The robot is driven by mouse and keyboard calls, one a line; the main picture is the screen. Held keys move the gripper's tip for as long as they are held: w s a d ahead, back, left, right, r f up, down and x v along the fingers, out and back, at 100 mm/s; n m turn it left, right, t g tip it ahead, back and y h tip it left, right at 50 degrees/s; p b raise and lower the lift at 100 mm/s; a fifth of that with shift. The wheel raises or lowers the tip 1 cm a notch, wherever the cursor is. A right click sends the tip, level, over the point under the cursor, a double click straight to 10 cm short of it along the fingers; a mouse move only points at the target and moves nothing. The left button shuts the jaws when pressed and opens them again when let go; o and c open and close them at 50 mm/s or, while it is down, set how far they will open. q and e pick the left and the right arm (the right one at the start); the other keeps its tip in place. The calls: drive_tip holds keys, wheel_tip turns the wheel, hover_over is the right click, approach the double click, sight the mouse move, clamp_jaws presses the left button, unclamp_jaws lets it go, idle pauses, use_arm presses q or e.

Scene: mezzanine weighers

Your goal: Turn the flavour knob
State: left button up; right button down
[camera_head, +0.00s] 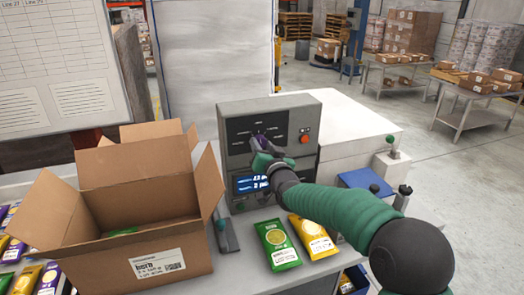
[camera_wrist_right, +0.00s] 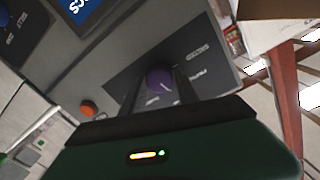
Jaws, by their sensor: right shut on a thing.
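The flavour knob (camera_wrist_right: 159,78) is a round purple knob with a light pointer mark, on the dark labelled panel of a grey control box (camera_head: 236,122). In the head view it is mostly hidden behind my right gripper (camera_head: 262,143). In the right wrist view the two dark fingers of my right gripper (camera_wrist_right: 160,90) stand on either side of the knob, shut on it. The right arm reaches in from the lower right. My left gripper is not in view.
An open cardboard box (camera_head: 160,240) stands left of the control box. Green (camera_head: 277,245) and yellow (camera_head: 312,236) packets lie on the counter below the arm. An orange-red button (camera_head: 304,138) sits right of the knob. More packets lie at the far left.

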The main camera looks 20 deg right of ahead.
drive_tip(key=shift+d+f+m+b, duration=0.1)
drive_tip(key=shift+m+b, duration=0.35)
drive_tip(key=shift+m, duration=0.65)
drive_tip(key=c, duration=0.9)
unclamp_jaws()
drive_tip(key=shift+s, duration=0.1)
drive_tip(key=s, duration=1.1)
drive_tip(key=s+b, duration=0.1)
drive_tip(key=s, duration=0.4)
drive_tip(key=shift+s+r, duration=0.25)
